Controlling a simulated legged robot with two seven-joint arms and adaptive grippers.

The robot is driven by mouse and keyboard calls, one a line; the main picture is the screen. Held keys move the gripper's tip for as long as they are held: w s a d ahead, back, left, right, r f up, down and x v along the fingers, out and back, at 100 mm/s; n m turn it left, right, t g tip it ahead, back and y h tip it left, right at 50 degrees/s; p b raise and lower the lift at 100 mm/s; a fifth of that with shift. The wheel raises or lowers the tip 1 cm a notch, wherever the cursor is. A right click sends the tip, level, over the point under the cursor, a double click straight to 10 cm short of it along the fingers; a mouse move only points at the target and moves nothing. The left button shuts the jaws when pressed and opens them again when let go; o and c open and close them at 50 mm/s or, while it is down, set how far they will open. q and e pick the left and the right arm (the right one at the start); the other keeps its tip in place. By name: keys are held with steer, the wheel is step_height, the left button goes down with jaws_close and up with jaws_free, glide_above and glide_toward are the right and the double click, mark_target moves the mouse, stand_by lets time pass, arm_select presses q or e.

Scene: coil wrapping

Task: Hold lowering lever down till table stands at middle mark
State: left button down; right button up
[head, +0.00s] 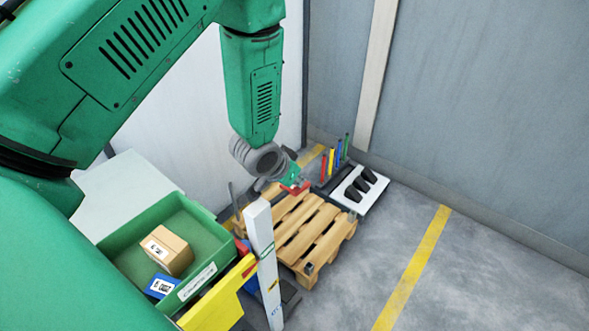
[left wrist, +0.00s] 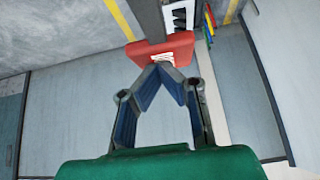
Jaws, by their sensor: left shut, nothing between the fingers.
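My left gripper (head: 292,180) hangs over the far end of the wooden pallet. In the left wrist view its fingers (left wrist: 160,68) are shut, tips together and empty, at the near edge of a red block (left wrist: 162,48) with a white label. This red piece, perhaps the lever's end, also shows beside the gripper in the head view (head: 298,189); contact is unclear. The pallet (head: 318,232) lies low; any lift table beneath is hidden. A white post (head: 258,222) with coloured marks stands in front; which is the middle mark is unclear. My right gripper is not in view.
A green bin (head: 128,246) with a cardboard box (head: 167,250) and a blue-labelled item (head: 161,286) is at left. A white panel with black pieces (head: 360,189) and coloured upright sticks (head: 337,155) stand behind the pallet. Floor at right is clear.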

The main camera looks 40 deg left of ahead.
arm_select(q)
steer(key=shift+f+g+p, duration=0.4)
steer(key=shift+f+g, duration=0.1)
steer(key=shift+g, duration=0.2)
steer(key=shift+a+f, duration=0.25)
steer(key=shift+f, duration=0.05)
steer(key=shift+s+f, duration=0.1)
steer(key=shift+s, duration=0.05)
steer(key=shift+s+d+f+g, duration=0.1)
steer(key=shift+s+g, duration=0.05)
steer(key=shift+g, duration=0.15)
stand_by(2.3)
steer(key=shift+r+p, duration=0.4)
steer(key=shift+r, duration=0.05)
steer(key=r+p, duration=0.1)
steer(key=w+r+p, duration=0.1)
steer(key=r, duration=0.2)
steer(key=shift+w+r+p, duration=0.2)
steer(key=shift+w+p, duration=0.05)
steer(key=shift+p, duration=0.15)
steer(key=b+v, duration=0.1)
steer(key=v, duration=0.7)
steer(key=shift+s+r, duration=0.25)
steer(key=shift+s, duration=0.2)
